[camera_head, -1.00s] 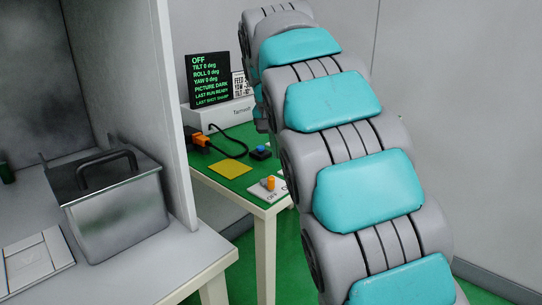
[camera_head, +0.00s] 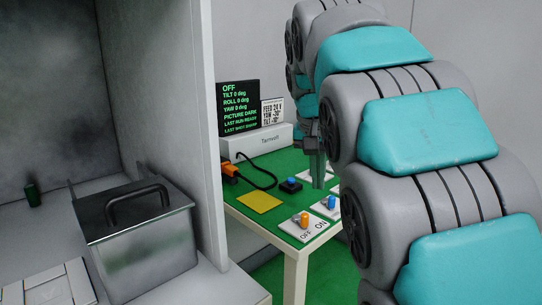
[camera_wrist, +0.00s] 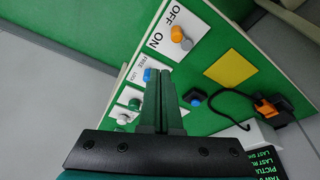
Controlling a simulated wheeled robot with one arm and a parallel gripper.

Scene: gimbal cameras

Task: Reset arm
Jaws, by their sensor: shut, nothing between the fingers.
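My gripper (camera_wrist: 160,102) shows in the wrist view with its two fingers together and nothing between them. It hangs above the green table beside the knobs. In the head view my gripper (camera_head: 318,165) shows small behind my grey and teal arm, over the right part of the green table (camera_head: 268,225). My arm covers the table's right side.
The table holds an orange knob (camera_head: 304,220) on an ON/OFF plate, a blue knob (camera_head: 331,202), a blue button (camera_head: 291,185), a yellow square (camera_head: 259,202), an orange plug (camera_head: 230,172) with black cable and a black display (camera_head: 239,107) reading OFF. A metal box (camera_head: 143,240) stands left.

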